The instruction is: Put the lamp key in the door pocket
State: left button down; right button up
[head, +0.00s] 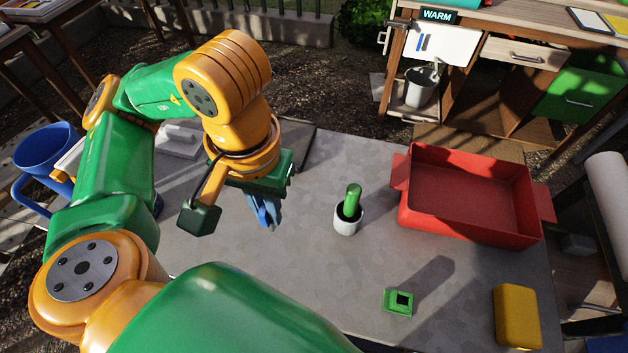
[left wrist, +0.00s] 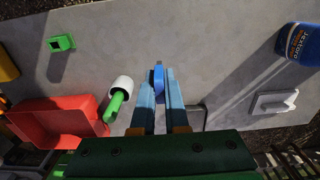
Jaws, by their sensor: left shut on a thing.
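My left gripper (head: 268,218) is above the grey table, left of the white cup. It is shut on a small blue piece (left wrist: 158,76), which shows between its pale blue fingertips in the left wrist view. The piece may be the lamp key; most of it is hidden by the fingers. I cannot make out the door pocket clearly. My right gripper is not in view.
A white cup (head: 347,222) with a green handle in it, a red tray (head: 470,230), a green block with a dark square hole (head: 398,302) and a yellow block (head: 517,317) are on the table.

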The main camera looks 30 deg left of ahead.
pick_arm(q)
jog(key=w+f+p, duration=0.1)
jog(key=w+f, duration=0.2)
jog(key=w, duration=0.1)
jog(key=w+a+f+p, duration=0.1)
jog(key=w+f+p, duration=0.1)
jog(key=w, duration=0.1)
jog(key=w+a+f+p, duration=0.1)
jog(key=w+f, duration=0.2)
jog(key=w, duration=0.1)
jog(key=shift+w+f+p, duration=0.3)
jog(key=shift+w, duration=0.05)
notch_tip(320, 180, down, 3)
jog(key=shift+w+r+p, duration=0.1)
jog(key=shift+w+p, duration=0.05)
jog(key=shift+p, duration=0.65)
jog(key=shift+f, duration=0.35)
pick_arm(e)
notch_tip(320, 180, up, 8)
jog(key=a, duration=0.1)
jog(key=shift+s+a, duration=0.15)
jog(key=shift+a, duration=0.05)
pick_arm(q)
jog(key=shift+f, duration=0.15)
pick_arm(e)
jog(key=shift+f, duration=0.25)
